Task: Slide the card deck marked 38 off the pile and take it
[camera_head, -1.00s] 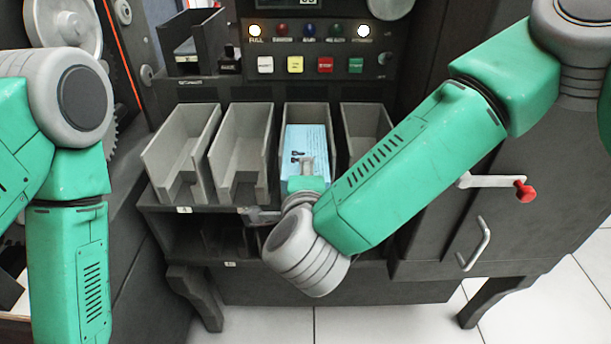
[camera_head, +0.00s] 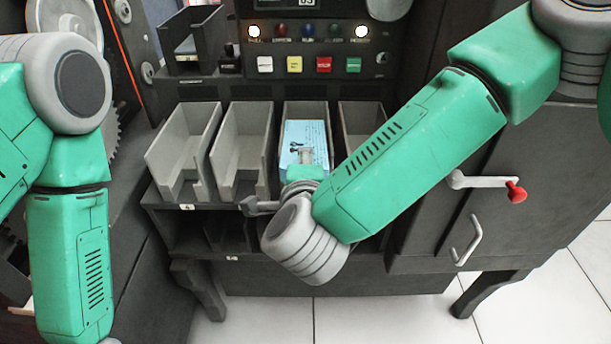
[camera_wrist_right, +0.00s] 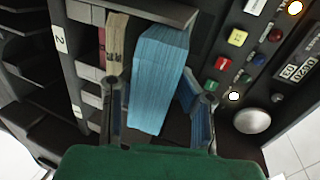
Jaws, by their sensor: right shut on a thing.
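Blue punch cards (camera_head: 306,133) stand in the third bin from the left in the head view. The blue card stack (camera_wrist_right: 160,75) fills the middle of the right wrist view; I cannot read a 38 on it. My right gripper (camera_head: 300,157) reaches into that bin from the front, largely hidden by its own wrist. In the wrist view its fingers (camera_wrist_right: 160,95) lie on either side of blue cards, shut on a blue card deck. How much of the pile it grips is unclear. My left arm hangs at the left; its gripper is out of frame.
Two grey bins (camera_head: 183,155) at the left look empty. A fourth bin (camera_head: 361,120) is partly behind my right forearm. A button panel (camera_head: 310,64) is above the bins. A red-knobbed crank (camera_head: 515,192) sticks out at right. Tan cards (camera_wrist_right: 115,40) stand beside the blue stack.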

